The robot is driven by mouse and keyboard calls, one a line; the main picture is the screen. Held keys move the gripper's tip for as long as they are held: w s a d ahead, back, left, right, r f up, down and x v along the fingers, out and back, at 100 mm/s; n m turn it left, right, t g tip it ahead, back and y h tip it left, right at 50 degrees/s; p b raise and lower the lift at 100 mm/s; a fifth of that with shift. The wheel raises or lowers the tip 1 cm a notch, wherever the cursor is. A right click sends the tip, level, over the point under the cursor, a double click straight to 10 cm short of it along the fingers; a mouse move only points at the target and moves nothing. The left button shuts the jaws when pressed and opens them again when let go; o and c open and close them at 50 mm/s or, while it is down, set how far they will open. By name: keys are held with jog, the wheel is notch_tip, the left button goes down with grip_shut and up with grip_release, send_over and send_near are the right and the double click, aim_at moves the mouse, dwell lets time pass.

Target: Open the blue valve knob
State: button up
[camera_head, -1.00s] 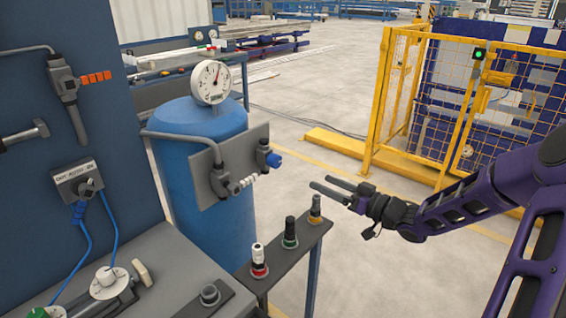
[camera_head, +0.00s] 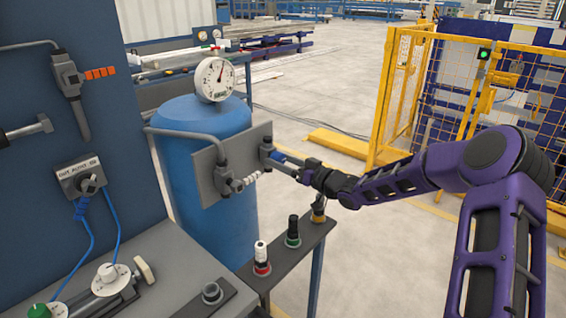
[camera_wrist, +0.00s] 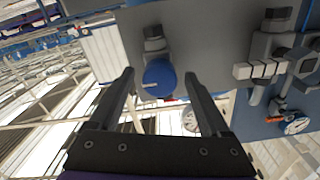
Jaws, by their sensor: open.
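The blue valve knob (camera_head: 278,156) is on the grey panel (camera_head: 207,178) in front of the blue tank, partly covered by my gripper in the head view. In the wrist view the round blue knob (camera_wrist: 159,77) lies between the open fingers of my gripper (camera_wrist: 156,80), with a gap visible on each side. My gripper (camera_head: 284,164) reaches the knob from the right in the head view. I cannot tell whether either finger touches it.
A white multi-part valve handle (camera_head: 252,178) sits left of the blue knob on the same panel. Below stands a narrow shelf (camera_head: 288,258) with several upright fittings. A gauge (camera_head: 214,79) tops the blue tank (camera_head: 205,112). A yellow fence (camera_head: 395,100) stands at right.

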grip_shut()
dwell(0.4)
jog(key=shift+n+b, duration=0.3)
jog(key=shift+b, duration=0.05)
jog(key=shift+f+n+b, duration=0.15)
jog(key=shift+n+b, duration=1.05)
jog(key=shift+b, duration=0.05)
jog(key=n, duration=0.2)
jog(key=n+b, duration=0.1)
jog(key=n, duration=0.1)
jog(key=shift+r+n, duration=0.2)
jog(key=shift+n, duration=0.1)
jog(key=n, duration=1)
jog(key=shift+n, duration=0.3)
